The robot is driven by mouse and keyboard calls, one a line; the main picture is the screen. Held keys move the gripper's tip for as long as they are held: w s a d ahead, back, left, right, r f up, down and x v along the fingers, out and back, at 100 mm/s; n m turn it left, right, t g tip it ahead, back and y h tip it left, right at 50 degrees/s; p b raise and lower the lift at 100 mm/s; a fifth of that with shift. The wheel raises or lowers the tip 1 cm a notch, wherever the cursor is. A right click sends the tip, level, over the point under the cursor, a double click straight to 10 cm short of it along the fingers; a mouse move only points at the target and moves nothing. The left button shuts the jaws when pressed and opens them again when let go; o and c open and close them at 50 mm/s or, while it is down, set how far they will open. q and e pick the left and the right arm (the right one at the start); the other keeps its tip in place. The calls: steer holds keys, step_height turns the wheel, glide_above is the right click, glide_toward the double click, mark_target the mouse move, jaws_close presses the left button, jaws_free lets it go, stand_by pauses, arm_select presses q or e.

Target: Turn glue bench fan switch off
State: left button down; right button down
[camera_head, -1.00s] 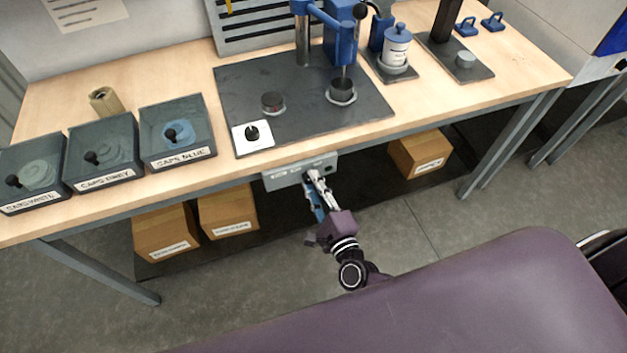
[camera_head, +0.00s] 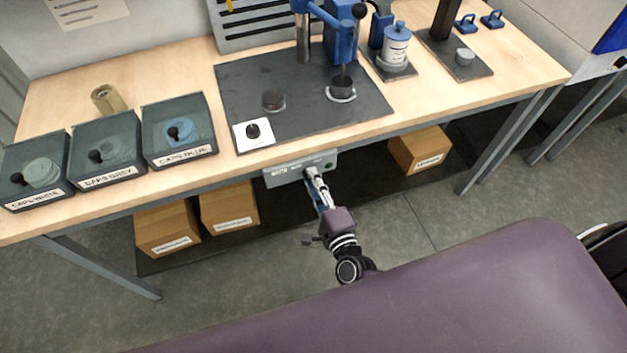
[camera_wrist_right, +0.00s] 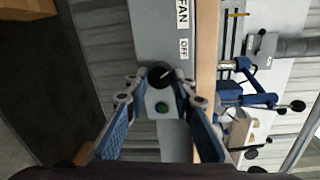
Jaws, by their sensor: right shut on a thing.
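The fan switch box (camera_head: 288,174) is a grey panel under the bench's front edge. In the right wrist view the panel (camera_wrist_right: 158,30) carries the labels "FAN" and "OFF". A black round knob (camera_wrist_right: 159,75) with a pale pointer line sits on it, beside a green lamp or button (camera_wrist_right: 162,107). My right gripper (camera_wrist_right: 159,82) has its blue-padded fingers on either side of the knob and is shut on it. My left gripper is not in view.
The wooden bench top (camera_head: 170,75) lies above the box. It holds cap bins (camera_head: 178,130), a dark mat (camera_head: 235,85) and a blue press (camera_head: 341,45). Cardboard boxes (camera_head: 229,206) stand below on the left, another box (camera_head: 420,149) on the right.

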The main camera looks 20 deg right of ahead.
steer(key=c, duration=1.6)
jaws_free()
steer(key=s, duration=1.2)
steer(key=shift+d+r, duration=0.35)
steer(key=shift+r, duration=0.05)
steer(key=s+d+f+n+g, duration=0.1)
steer(key=s+f+n+g, duration=0.3)
steer(key=f, duration=0.5)
steer(key=s+f+n+g+y, duration=0.1)
steer(key=s+f+n, duration=0.3)
steer(key=f, duration=0.5)
steer(key=s+d+f+n+g, duration=0.1)
steer(key=s+f+n+g, duration=0.15)
steer(key=f+n, duration=0.5)
steer(key=s+d+f+n+g, duration=0.2)
steer(key=s+f+g, duration=0.1)
steer(key=s, duration=0.3)
steer(key=s+d+f+n+g+h, duration=0.1)
steer(key=s+f+n+g, duration=0.1)
steer(key=s+f, duration=0.4)
steer(key=s+d+f+n+g+h, duration=0.1)
steer(key=s+d+f+n+g, duration=0.1)
steer(key=s+f, duration=0.3)
steer(key=shift+s+d+f+g, duration=0.15)
steer(key=shift+s+g, duration=0.3)
steer(key=shift+s, duration=0.4)
steer(key=shift+s+d+r+g, duration=0.15)
steer(key=shift+s+g, duration=0.25)
steer(key=shift+s, duration=0.4)
